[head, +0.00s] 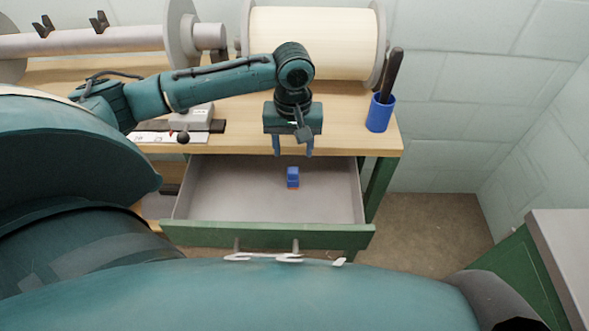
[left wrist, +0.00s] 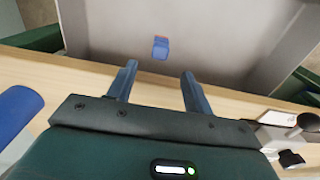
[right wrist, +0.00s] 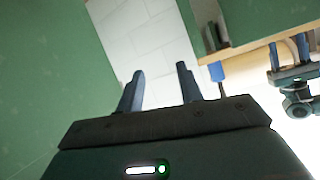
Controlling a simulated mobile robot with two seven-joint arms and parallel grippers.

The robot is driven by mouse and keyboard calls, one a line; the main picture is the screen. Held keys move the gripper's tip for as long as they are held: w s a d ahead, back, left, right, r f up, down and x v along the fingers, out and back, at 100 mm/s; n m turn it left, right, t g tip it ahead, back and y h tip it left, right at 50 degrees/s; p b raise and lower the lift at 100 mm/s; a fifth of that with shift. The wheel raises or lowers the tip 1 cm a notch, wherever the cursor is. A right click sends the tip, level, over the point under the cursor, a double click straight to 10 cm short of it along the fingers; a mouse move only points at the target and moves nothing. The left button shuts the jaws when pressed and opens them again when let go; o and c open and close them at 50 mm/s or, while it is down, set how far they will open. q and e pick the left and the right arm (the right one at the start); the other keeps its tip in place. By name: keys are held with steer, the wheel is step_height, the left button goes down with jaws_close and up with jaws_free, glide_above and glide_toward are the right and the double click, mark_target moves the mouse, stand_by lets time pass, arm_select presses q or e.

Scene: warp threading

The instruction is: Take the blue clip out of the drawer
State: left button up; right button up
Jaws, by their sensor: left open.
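The blue clip (head: 293,176), with a bit of orange at its base, lies on the floor of the open drawer (head: 230,190). It also shows in the left wrist view (left wrist: 160,48), beyond and between the fingertips. My left gripper (head: 293,152) points down above the back part of the drawer, by the table's front edge. Its fingers are apart and empty, and the clip is clear of them. My right gripper (right wrist: 160,72) shows only in the right wrist view, open and empty, away from the drawer.
The drawer's green front (head: 270,235) is pulled out toward me. On the wooden table (head: 345,135) stand a blue cup (head: 380,114) with a dark tool and a large cream roll (head: 315,45). A grey-topped green cabinet (head: 560,240) stands at the right.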

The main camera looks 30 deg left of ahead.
arm_select(q)
step_height(320, 180, down, 7)
steer(key=shift+f+b, duration=0.2)
steer(key=shift+b, duration=0.5)
steer(key=shift+s, duration=0.1)
steer(key=shift+c, duration=0.2)
steer(key=c, duration=1)
